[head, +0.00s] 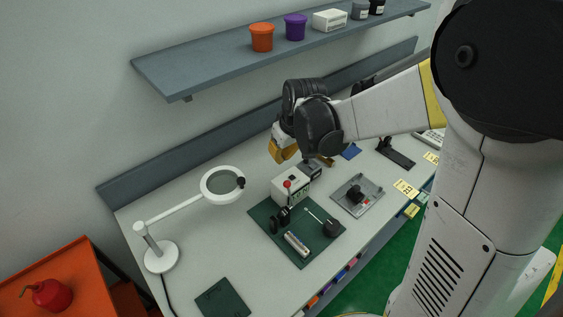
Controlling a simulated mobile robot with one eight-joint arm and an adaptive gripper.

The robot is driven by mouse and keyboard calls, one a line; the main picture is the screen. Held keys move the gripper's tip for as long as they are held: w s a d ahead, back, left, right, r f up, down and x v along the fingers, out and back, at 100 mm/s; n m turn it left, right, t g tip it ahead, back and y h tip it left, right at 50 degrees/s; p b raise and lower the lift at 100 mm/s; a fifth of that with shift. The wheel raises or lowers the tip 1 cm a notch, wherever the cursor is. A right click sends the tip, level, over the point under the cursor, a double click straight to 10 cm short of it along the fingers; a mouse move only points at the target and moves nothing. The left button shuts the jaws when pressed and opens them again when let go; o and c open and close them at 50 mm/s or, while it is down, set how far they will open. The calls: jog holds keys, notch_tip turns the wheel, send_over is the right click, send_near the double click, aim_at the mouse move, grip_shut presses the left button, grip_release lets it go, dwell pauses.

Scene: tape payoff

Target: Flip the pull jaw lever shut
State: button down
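My gripper (283,156), with yellow fingers, hangs over the back part of the bench in the head view. It is above and behind a white box with a red knob (290,187). Its fingers are small and partly hidden by my wrist, so I cannot tell whether they are apart or closed. A dark green mat (322,254) bears small black fixtures (281,219), a grey cylindrical piece (297,243) and a black-ended tool (330,228). To the right is a grey plate with a black part (358,195). I cannot tell which part is the pull jaw lever or how it stands.
A white magnifier lamp (222,184) stands on the left of the bench (195,265). A shelf (200,72) with tubs and boxes runs above. A black stand (396,152) is at the right. An orange cart (75,270) is at lower left.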

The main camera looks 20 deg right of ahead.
aim_at(284, 188)
jog(key=shift+s, duration=0.1)
jog(key=b+x, duration=0.2)
jog(key=x, duration=0.8)
jog(key=shift+b, duration=0.35)
jog(key=shift+s+d, duration=0.15)
jog(key=shift+s, duration=0.1)
jog(key=shift+s+d+r, duration=0.2)
jog(key=shift+s+r, duration=0.1)
jog(key=shift+s, duration=0.45)
jog(key=shift+s+d+r, duration=0.2)
jog(key=shift+s+r, duration=0.15)
jog(key=shift+s, duration=0.4)
